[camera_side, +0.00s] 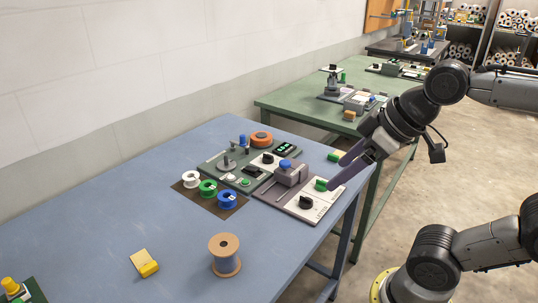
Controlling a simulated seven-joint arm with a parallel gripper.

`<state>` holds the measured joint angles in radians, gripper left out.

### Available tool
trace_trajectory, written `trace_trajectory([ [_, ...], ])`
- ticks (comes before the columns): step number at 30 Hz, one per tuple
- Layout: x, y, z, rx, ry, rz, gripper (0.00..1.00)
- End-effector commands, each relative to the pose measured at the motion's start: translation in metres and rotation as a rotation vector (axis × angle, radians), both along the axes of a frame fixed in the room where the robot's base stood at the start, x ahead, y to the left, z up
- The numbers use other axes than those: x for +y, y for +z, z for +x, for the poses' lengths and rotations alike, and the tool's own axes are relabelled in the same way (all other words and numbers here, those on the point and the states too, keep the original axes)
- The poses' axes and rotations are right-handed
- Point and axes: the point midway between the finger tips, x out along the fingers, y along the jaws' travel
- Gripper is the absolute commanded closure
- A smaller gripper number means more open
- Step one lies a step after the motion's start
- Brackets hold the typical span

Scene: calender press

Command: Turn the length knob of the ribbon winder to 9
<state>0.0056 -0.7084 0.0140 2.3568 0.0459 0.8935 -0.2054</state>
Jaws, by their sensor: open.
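A dark green panel (226,172) stands on the blue table, with an orange spool (261,139), a small green-lit display (286,148) and a black knob on a white plate (267,158). Which panel is the ribbon winder, and the knob settings, are too small to tell. My gripper (338,178) is open and empty, its purple fingers just right of the green button. Contact there cannot be judged.
White, green and blue ribbon spools (208,188) sit on a brown mat left of the panels. A yellow block (144,263) and a brown-flanged spool (225,255) stand nearer.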

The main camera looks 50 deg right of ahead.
Motion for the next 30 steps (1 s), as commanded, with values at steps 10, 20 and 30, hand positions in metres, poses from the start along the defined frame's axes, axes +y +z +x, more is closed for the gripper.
trace_trajectory([
  [10, -0.035, 0.062, 0.144, -0.024, 0.066, -0.053, 0.19],
  [20, -0.138, 0.021, 0.276, 0.040, 0.003, -0.045, 0.19],
  [30, -0.241, -0.084, 0.313, 0.170, -0.140, 0.038, 0.19],
])
